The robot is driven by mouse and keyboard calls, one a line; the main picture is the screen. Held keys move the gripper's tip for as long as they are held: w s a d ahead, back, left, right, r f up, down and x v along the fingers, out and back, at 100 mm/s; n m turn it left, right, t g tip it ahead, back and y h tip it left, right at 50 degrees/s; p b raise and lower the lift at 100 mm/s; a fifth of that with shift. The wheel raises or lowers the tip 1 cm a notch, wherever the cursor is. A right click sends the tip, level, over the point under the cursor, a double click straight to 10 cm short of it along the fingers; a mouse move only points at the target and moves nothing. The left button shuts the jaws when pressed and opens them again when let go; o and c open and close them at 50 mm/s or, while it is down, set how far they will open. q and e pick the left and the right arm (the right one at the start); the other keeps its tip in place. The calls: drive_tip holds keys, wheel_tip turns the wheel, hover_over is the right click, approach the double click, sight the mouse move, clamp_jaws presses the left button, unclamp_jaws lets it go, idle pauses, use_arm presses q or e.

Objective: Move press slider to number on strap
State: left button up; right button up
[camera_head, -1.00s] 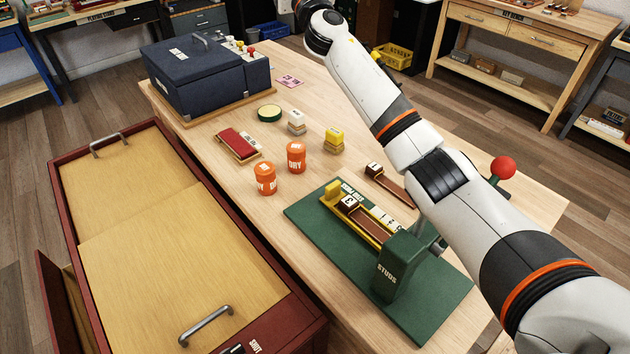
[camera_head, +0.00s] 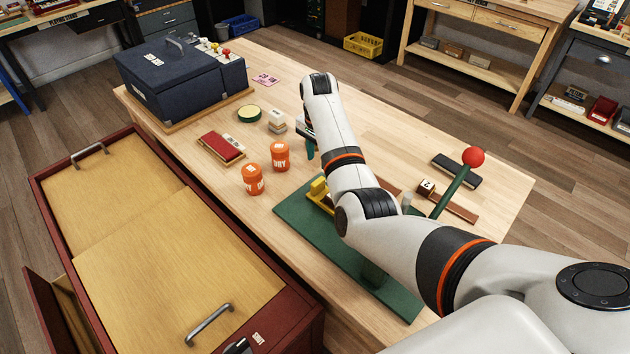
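The press is a green base (camera_head: 300,225) with a yellow slider (camera_head: 318,192) on it. My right arm covers most of the slider and the press's post. The press lever (camera_head: 452,190) ends in a red ball. A brown leather strap (camera_head: 458,210) lies to the right of the press, with a brown block marked 2 (camera_head: 426,187) at its left end. My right gripper (camera_head: 310,150) points down over the table beyond the press, mostly hidden by its own arm. I cannot tell whether it is open. My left gripper is not in view.
A small stacked block (camera_head: 277,121), a green round tin (camera_head: 249,112) and a dark blue box (camera_head: 170,80) are farther back. A black bar (camera_head: 457,170) lies behind the lever.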

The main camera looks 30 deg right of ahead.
sight(318, 181)
wheel_tip(318, 181, down, 10)
drive_tip(key=shift+d+f, duration=0.1)
drive_tip(key=shift+f, duration=0.1)
clamp_jaws()
idle(0.4)
